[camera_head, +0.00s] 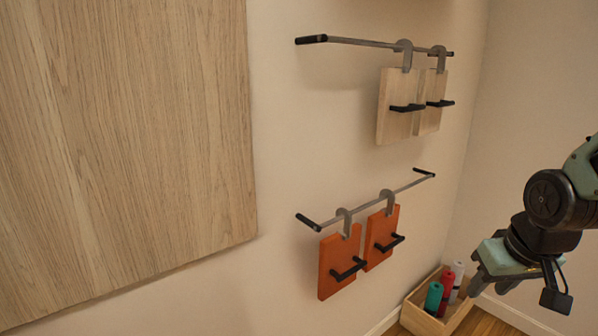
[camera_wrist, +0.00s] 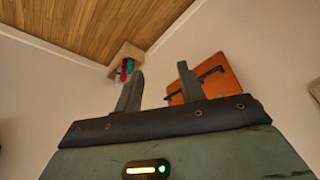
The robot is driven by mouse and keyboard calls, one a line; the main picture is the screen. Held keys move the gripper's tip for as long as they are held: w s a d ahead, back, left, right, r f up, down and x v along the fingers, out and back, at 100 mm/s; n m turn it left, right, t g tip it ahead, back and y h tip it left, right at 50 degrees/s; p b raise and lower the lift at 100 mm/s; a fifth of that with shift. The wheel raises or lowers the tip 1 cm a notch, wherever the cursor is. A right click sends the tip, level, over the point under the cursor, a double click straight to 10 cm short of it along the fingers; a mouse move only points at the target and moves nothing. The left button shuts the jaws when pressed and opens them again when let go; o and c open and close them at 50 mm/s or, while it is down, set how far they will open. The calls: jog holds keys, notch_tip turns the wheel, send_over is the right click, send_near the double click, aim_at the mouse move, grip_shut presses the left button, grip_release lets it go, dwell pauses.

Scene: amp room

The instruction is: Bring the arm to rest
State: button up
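My gripper (camera_head: 492,276) is at the right of the head view, on my dark and green arm, in front of the room's corner. In the wrist view my gripper (camera_wrist: 158,82) shows two grey fingers spread apart with nothing between them. It is open and empty. It is apart from the wall and the hanging panels. The upper part of my arm runs out of the head view at the right edge.
Two orange panels (camera_head: 339,262) hang from the lower wall rail (camera_head: 370,203). Two pale wooden panels (camera_head: 393,118) hang from the upper rail (camera_head: 360,42). A wooden box (camera_head: 415,319) with several coloured cylinders stands in the floor corner. A large wood board (camera_head: 120,140) fills the left.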

jog(key=s+a+n+g, duration=0.4)
jog(key=s+a+n, duration=0.3)
jog(key=s+a, duration=1.1)
jog(key=shift+r+y, duration=0.3)
jog(key=shift+r, duration=0.05)
